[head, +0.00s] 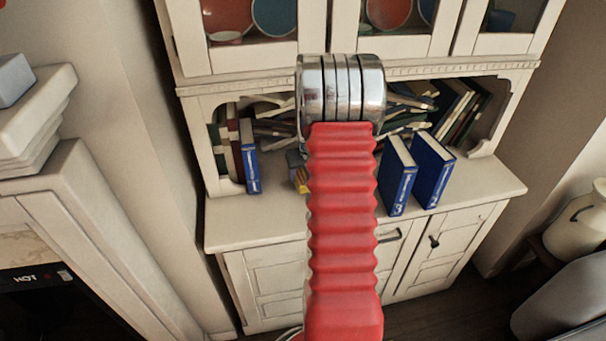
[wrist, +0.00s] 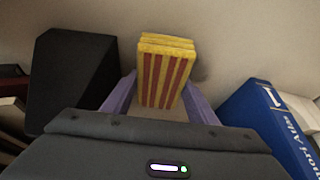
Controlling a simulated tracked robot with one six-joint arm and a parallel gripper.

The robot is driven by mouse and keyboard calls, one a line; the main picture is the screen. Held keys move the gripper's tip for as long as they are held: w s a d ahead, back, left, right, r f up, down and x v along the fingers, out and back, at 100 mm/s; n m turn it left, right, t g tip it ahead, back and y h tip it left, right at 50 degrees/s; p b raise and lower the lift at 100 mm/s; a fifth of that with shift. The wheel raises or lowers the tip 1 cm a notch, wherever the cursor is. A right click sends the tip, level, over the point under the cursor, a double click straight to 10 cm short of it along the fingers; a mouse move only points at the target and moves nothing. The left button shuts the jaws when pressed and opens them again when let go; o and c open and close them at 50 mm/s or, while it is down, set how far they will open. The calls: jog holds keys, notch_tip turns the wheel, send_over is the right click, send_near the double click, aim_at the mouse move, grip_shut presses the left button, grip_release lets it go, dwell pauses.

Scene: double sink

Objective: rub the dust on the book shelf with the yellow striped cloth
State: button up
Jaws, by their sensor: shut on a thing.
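The yellow and red striped cloth (wrist: 163,72) is a folded block in the wrist view. My gripper (wrist: 160,98) is shut on it, with a purple finger on each side. The cloth is against or very near a pale surface of the book shelf (wrist: 250,35); I cannot tell if they touch. A faint grey smudge (wrist: 200,74), possibly dust, lies just right of the cloth. In the head view the shelf (head: 225,235) is a cream cabinet with an open book niche. My red arm hides most of the gripper there; a small yellow patch (head: 302,186) shows beside it.
Blue books (head: 433,170) stand right of the arm, and another blue book (head: 250,157) stands at the left. Several books lean in the niche. In the wrist view a blue book (wrist: 262,118) is close on the right and a black block (wrist: 72,75) on the left.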

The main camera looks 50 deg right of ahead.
aim_at(279, 182)
dwell(0.4)
jog(key=shift+w+a+f, duration=0.1)
jog(key=shift+w+a, duration=0.45)
jog(key=shift+a, duration=0.3)
jog(key=shift+w+a, duration=0.5)
jog(key=shift+a, duration=0.35)
jog(key=shift+w+a, duration=0.1)
jog(key=shift+a, duration=0.05)
jog(key=shift+w+a, duration=0.55)
jog(key=shift+a, duration=0.2)
jog(key=shift+w+a, duration=0.5)
jog(key=shift+a, duration=0.25)
jog(key=shift+r, duration=3.15)
